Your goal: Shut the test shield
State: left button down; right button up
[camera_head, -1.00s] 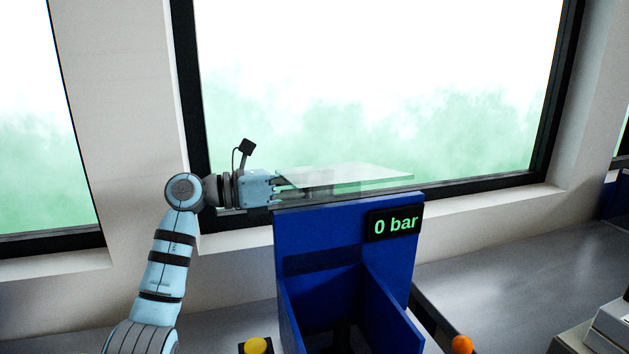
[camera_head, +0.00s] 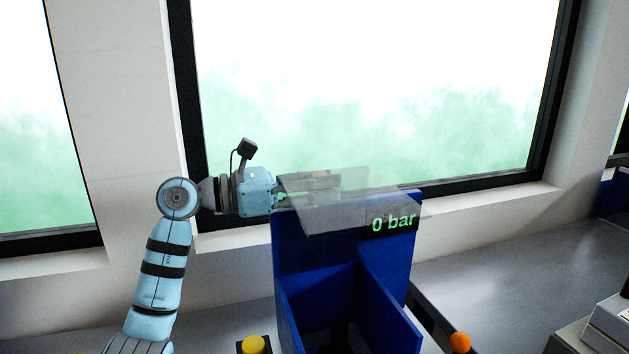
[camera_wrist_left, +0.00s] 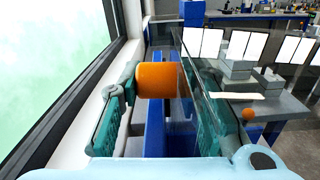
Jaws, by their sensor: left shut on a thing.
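The test shield (camera_head: 322,212) is a clear, faintly grey pane at the top of the blue test stand (camera_head: 315,245). It slopes down toward the front and overlaps the top of the stand and part of the display. My left gripper (camera_head: 320,183) reaches in from the left behind the pane and shows through it. In the left wrist view an orange cylindrical grip (camera_wrist_left: 157,80) sits between its teal fingers, and the clear pane (camera_wrist_left: 196,72) edges past on the right. The gripper is shut on this orange grip of the shield. My right gripper is not in view.
A yellow button (camera_head: 254,345) and an orange knob (camera_head: 460,342) are at the stand's front. The window (camera_head: 370,120) and its sill are close behind my left gripper.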

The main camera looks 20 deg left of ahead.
aim_at(329, 204)
pick_arm(q)
jog(key=shift+s+d+f+m+b, duration=0.15)
jog(key=shift+s+d+m+b, duration=0.15)
jog(key=shift+s+d+m, duration=0.45)
jog(key=shift+s+d+f+m+b, duration=0.2)
jog(key=shift+s+d+m, duration=0.3)
jog(key=shift+s+m, duration=0.35)
jog(key=shift+s+d+f+m+b, duration=0.1)
jog(key=shift+s+d+m+b, duration=0.25)
jog(key=shift+s+d+m, duration=0.45)
jog(key=shift+s+a, duration=0.15)
jog(key=c, duration=1.3)
grip_release()
jog(key=shift+n, duration=0.3)
jog(key=v, duration=1.2)
jog(key=shift+a, duration=0.1)
